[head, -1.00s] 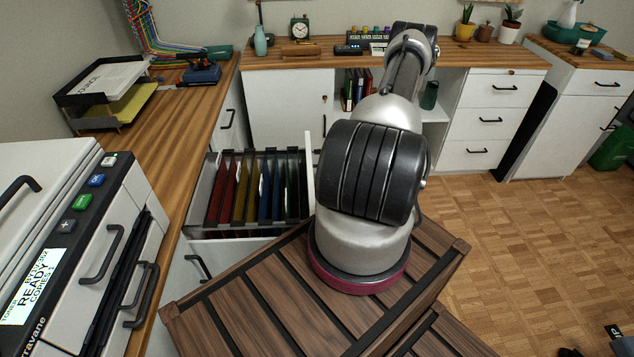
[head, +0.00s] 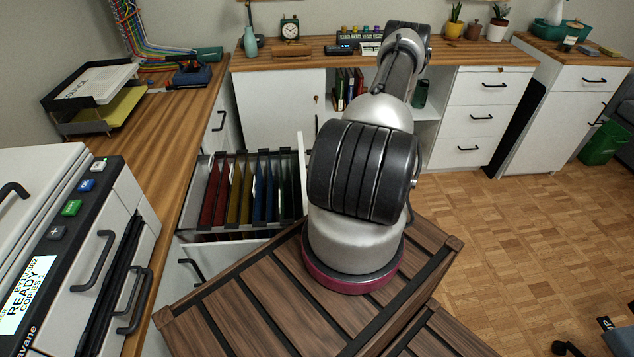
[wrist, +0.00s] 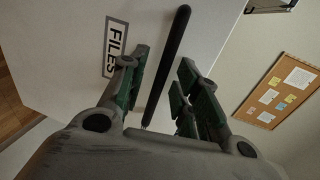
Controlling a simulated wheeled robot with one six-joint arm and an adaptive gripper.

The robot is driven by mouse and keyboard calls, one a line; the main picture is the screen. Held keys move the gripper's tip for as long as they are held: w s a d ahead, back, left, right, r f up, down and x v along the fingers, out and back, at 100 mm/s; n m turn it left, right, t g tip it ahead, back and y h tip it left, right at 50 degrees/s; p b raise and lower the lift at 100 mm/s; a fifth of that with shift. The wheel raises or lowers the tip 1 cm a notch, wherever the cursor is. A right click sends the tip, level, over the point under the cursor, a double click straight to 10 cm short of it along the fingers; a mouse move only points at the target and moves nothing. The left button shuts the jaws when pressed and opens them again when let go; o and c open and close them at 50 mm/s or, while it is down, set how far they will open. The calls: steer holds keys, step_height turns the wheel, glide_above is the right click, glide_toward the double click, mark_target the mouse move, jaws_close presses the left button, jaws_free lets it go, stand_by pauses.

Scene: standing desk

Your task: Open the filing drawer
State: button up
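The filing drawer (head: 303,170) stands pulled out from under the left desk in the head view. Coloured hanging folders (head: 240,190) show inside it. In the wrist view its white front (wrist: 75,60) carries a "FILES" label (wrist: 110,47) and a dark bar handle (wrist: 174,38). My gripper (wrist: 163,66) is open, with one finger on each side of the handle's line in that view. A gap shows between the fingers and the bar, and I cannot tell how deep the bar sits between them. In the head view my arm hides the gripper.
A printer (head: 75,255) stands at the lower left, close to the drawer. Another handle (head: 190,268) shows below the open drawer. White cabinets (head: 275,110) line the back. A cork board (wrist: 283,90) hangs beyond the gripper.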

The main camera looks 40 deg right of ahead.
steer(key=v, duration=1.1)
